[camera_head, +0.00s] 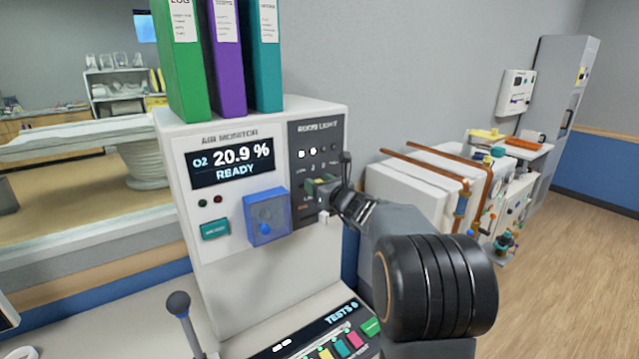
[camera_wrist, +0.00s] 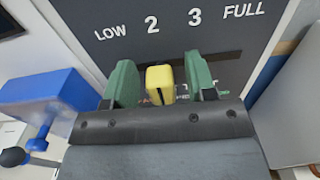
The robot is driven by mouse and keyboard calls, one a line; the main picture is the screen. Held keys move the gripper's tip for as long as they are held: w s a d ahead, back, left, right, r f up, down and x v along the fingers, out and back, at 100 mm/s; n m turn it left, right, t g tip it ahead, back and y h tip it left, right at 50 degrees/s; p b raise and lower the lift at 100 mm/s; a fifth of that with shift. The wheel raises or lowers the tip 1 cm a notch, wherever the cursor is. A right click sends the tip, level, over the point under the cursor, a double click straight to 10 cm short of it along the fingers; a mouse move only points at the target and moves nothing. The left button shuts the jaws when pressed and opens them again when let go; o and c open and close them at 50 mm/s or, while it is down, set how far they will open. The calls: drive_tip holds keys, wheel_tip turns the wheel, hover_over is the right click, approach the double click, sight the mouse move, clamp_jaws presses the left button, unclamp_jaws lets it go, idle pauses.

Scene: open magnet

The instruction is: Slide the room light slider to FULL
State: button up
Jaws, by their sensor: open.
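The dark room light panel (camera_head: 317,136) is on the right of the white air monitor console in the head view. Two of its indicator lights are lit. In the wrist view the panel (camera_wrist: 228,32) reads LOW, 2, 3, FULL from left to right. The yellow slider knob (camera_wrist: 160,84) sits roughly below the 2. My gripper (camera_wrist: 162,82) is open, with one green finger on each side of the knob and visible gaps between. In the head view my gripper (camera_head: 322,188) is at the panel's lower part and hides the knob and track there.
A blue box-shaped cover (camera_head: 267,215) sticks out of the console just left of my gripper; it also shows in the wrist view (camera_wrist: 50,95). Several binders (camera_head: 226,60) stand on top. A joystick (camera_head: 180,305) and coloured buttons (camera_head: 340,348) lie below.

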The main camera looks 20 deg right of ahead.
clamp_jaws()
idle(0.5)
